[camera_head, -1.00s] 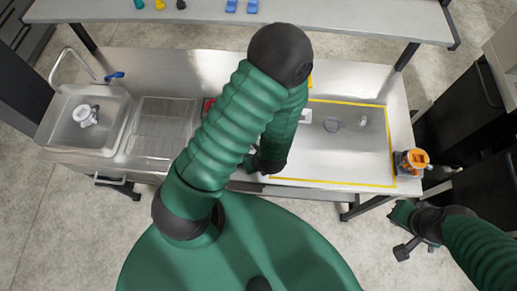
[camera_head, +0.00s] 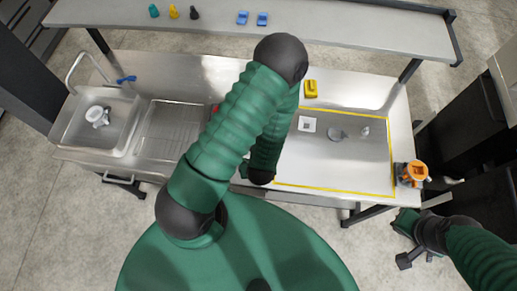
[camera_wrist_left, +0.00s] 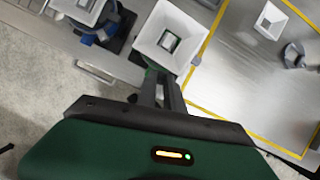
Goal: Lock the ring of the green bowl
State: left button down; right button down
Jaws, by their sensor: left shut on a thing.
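In the left wrist view a white square funnel-shaped bowl (camera_wrist_left: 170,38) stands just beyond my left gripper (camera_wrist_left: 158,78). Bits of green show under its rim, so I take it as the green bowl. The left fingers reach under the rim and are shut on its green part. The rim hides the ring and the exact contact. In the head view my left arm covers this spot. My right gripper (camera_head: 404,240) is at the lower right, off the counter, with its fingers apart and nothing between them.
A similar white bowl with a blue ring (camera_wrist_left: 87,38) stands left of the green one. An orange-topped device (camera_head: 413,173) stands at the right edge. A sink (camera_head: 73,132) is at the left.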

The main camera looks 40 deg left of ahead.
pick_arm(q)
jog(key=shift+s+a+r+m+p, duration=0.1)
jog(key=shift+s+a+m+p, duration=0.15)
jog(key=shift+m+p, duration=0.2)
jog(key=shift+s+a+m, duration=0.1)
jog(key=shift+m, duration=0.15)
jog(key=c, duration=1.7)
grip_release()
